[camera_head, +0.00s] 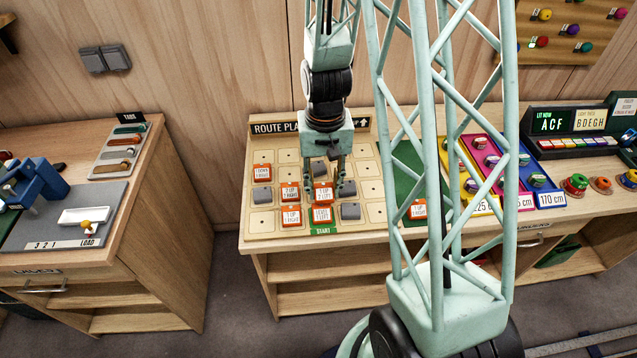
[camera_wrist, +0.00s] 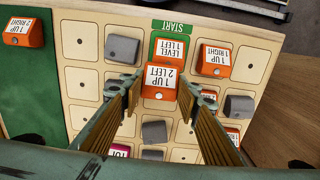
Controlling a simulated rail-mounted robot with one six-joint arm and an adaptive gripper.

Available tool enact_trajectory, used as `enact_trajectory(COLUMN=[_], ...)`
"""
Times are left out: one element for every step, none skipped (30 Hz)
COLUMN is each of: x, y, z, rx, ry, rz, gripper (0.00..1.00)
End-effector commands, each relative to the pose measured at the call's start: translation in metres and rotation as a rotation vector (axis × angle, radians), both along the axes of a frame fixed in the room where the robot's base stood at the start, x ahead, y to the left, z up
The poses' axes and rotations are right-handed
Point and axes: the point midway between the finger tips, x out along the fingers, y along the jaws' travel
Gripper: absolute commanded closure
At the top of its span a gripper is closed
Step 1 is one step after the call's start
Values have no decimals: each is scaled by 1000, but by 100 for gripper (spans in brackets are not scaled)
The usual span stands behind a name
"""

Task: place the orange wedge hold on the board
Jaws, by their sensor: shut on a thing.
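My gripper (camera_head: 325,180) is shut on an orange wedge hold (camera_wrist: 160,82) labelled "1 UP 2 LEFT", which sits between the fingertips in the wrist view. In the head view the same hold (camera_head: 323,195) is low over the board (camera_head: 259,225), near its middle. Whether it touches the board cannot be told. It lies just up the board from the orange "LEVEL 1 LEFT" hold (camera_wrist: 172,48), which is by the green START label (camera_head: 323,230). The fingers (camera_wrist: 168,92) flank it and hide some nearby cells.
Other orange holds (camera_head: 263,173) and grey blocks (camera_head: 350,211) occupy cells around it. A pink-labelled block (camera_wrist: 120,151) is partly hidden by a finger. Several cells are empty.

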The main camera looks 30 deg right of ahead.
Motion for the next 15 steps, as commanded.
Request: enact_trajectory(x=[9, 13, 18, 22, 25, 29, 31, 34, 36, 37, 38, 38, 39, 39, 39], y=[-2, -4, -5, -6, -7, -8, -9, -10, -10, -11, -11, -11, -11, -11, -11], z=[-1, -1, -2, -2, -2, -3, -3, -3, -3, -3, -4, -4, -4, -4, -4], rx=[-1, -1, -1, -1, -1, -1, -1, -1, 0, 0, 0, 0, 0, 0, 0], ry=[-2, -2, -2, -2, -2, -2, -2, -2, -1, -1, 0, 0, 0, 0, 0], rz=[0, 0, 0, 0, 0, 0, 0, 0, 0, 0, 0, 0, 0, 0, 0], gripper=[80, 80, 80, 80, 80, 80, 80, 80, 80, 80, 80, 80, 80, 80, 80])
